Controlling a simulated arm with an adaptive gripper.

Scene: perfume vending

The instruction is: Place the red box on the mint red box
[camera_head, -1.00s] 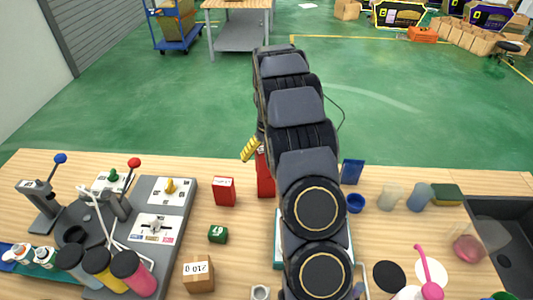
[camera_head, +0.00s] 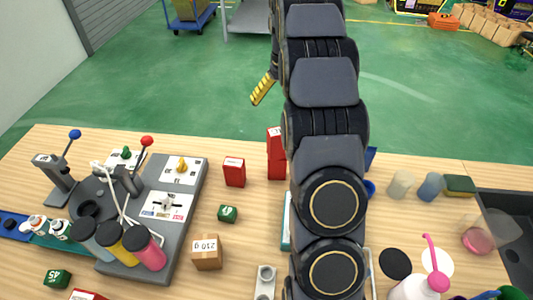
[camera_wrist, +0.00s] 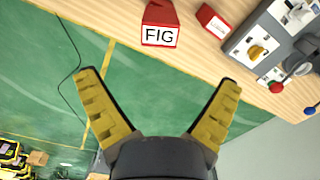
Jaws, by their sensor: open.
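In the head view, a red box (camera_head: 276,139) with a white label sits on top of another red box (camera_head: 277,169), beside my arm; their right sides are partly hidden by it. In the wrist view, a red box with the label FIG (camera_wrist: 160,25) is closest to my gripper. A smaller-looking red box stands apart on the table in the head view (camera_head: 234,172) and in the wrist view (camera_wrist: 213,21). My gripper (camera_wrist: 157,82) is open and empty, clear of the boxes. One yellow finger shows in the head view. I cannot read which label says mint.
A grey machine with levers (camera_head: 165,205) and colored bottles stands left. A small green box (camera_head: 228,214) and a brown box (camera_head: 206,252) lie in front. Cups, a sponge (camera_head: 460,186) and a sink (camera_head: 505,225) are right. Green floor lies beyond the table.

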